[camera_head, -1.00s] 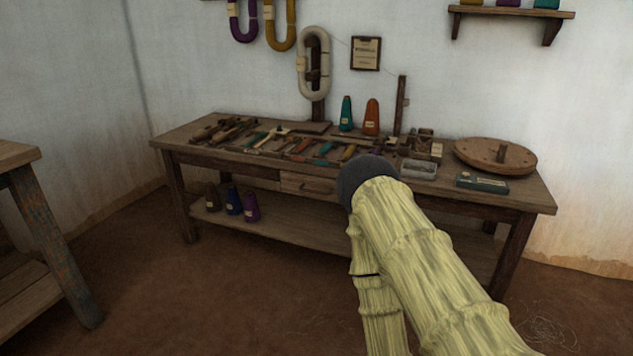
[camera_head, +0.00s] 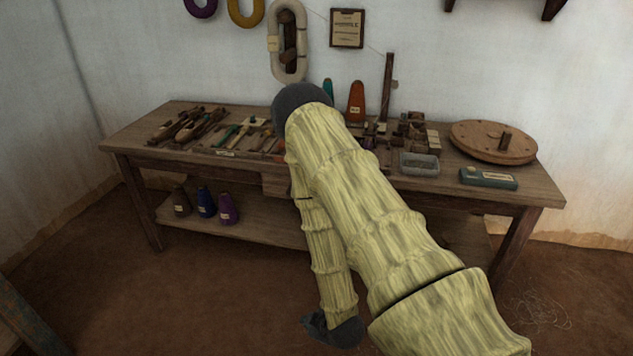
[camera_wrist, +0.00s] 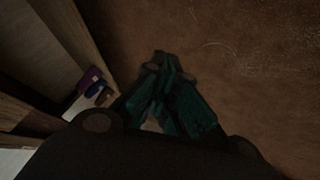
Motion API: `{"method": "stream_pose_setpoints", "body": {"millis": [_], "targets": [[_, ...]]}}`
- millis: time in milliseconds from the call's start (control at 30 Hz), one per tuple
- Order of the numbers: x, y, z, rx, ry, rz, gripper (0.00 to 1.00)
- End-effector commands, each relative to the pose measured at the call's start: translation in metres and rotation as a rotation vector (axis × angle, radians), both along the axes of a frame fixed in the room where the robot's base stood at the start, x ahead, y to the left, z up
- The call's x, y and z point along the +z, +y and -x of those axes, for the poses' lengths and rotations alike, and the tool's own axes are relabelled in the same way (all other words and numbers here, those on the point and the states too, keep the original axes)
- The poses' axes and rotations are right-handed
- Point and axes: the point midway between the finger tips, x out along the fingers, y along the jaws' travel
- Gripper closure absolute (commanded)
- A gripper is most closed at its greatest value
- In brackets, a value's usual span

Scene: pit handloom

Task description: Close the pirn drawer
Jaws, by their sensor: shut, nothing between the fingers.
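The pirn drawer (camera_head: 275,185) sits under the front edge of the wooden workbench (camera_head: 185,163) in the head view. Only the left part of its front shows, as my arm covers the rest, including its handle. I cannot tell how far it stands out. My gripper (camera_wrist: 160,68) shows in the wrist view with dark teal fingers, shut and empty. It hangs over the brown floor in front of the bench, apart from the drawer. In the head view my forearm hangs down, and its dark end is low in the picture; the fingers do not show there.
The bench top holds hand tools, a grey tray (camera_head: 419,164), a teal box (camera_head: 488,178) and a round wooden disc (camera_head: 493,141). Cones, including a purple one (camera_head: 228,209), stand on the lower shelf. Another piece of furniture (camera_head: 25,315) is at lower left.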

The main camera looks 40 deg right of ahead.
Motion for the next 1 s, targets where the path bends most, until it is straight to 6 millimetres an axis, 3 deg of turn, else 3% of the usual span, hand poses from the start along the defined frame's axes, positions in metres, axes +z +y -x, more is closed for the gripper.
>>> {"method": "stream_pose_setpoints", "body": {"millis": [33,200,333,500,700,1000], "targets": [[0.027,-0.021,-0.023,0.047,-0.088,0.063,1.0],[0.103,-0.083,-0.081,0.213,-0.365,0.334,1.0],[0.161,-0.126,-0.107,0.295,-0.541,0.563,1.0],[0.215,-0.164,-0.12,0.348,-0.684,0.8,1.0],[0.239,-0.181,-0.124,0.365,-0.747,0.922,1.0],[0.24,-0.184,-0.156,0.366,-0.753,0.932,1.0]]}}
